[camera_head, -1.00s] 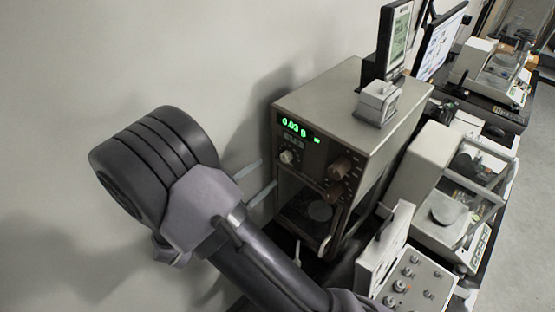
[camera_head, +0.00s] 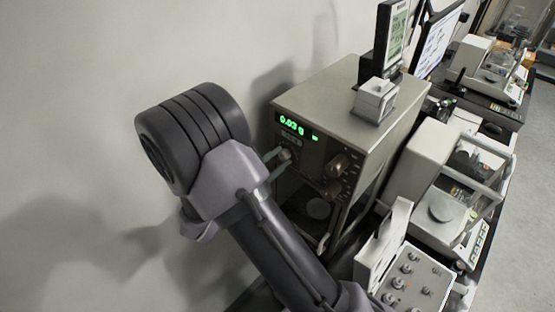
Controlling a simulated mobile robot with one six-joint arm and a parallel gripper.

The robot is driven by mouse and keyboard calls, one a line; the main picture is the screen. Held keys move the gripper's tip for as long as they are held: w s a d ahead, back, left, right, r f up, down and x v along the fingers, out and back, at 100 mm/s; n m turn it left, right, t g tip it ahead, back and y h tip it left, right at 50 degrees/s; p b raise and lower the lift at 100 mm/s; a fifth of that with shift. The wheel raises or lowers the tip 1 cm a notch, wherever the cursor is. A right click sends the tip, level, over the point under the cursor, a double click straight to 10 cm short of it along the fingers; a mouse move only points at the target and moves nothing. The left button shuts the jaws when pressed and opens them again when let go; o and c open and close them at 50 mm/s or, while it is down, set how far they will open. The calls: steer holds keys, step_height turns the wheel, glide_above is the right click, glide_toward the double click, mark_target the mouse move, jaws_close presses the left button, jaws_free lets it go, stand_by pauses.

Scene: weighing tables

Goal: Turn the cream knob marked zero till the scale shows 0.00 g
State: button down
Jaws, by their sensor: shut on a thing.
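The scale is a tall beige box (camera_head: 345,85) with a dark front. Its green display (camera_head: 293,125) reads 0.03 g. The small cream knob (camera_head: 285,154) sits below the display at the left of the panel. My gripper (camera_head: 281,158) reaches in from the left, its thin fingers at the cream knob and shut on it. The fingers partly cover the knob, and its zero marking is too small to read. Two larger brown knobs (camera_head: 337,167) are on the right of the same panel, apart from the fingers.
A small light box (camera_head: 374,99) and a dark-framed screen (camera_head: 392,40) stand on and behind the scale. A panel with several knobs (camera_head: 418,278) is at the lower right, and a glass-sided balance (camera_head: 450,215) stands further right. The wall is close on the left.

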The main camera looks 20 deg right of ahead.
steer(key=shift+n+p, duration=0.3)
steer(key=shift+p, duration=0.05)
steer(key=shift+r+n+p, duration=0.15)
steer(key=shift+n+p, duration=1.8)
steer(key=shift+n, duration=0.55)
steer(key=c, duration=1.1)
jaws_free()
steer(key=shift+c, duration=0.2)
steer(key=v, duration=1.7)
steer(key=shift+a, duration=0.25)
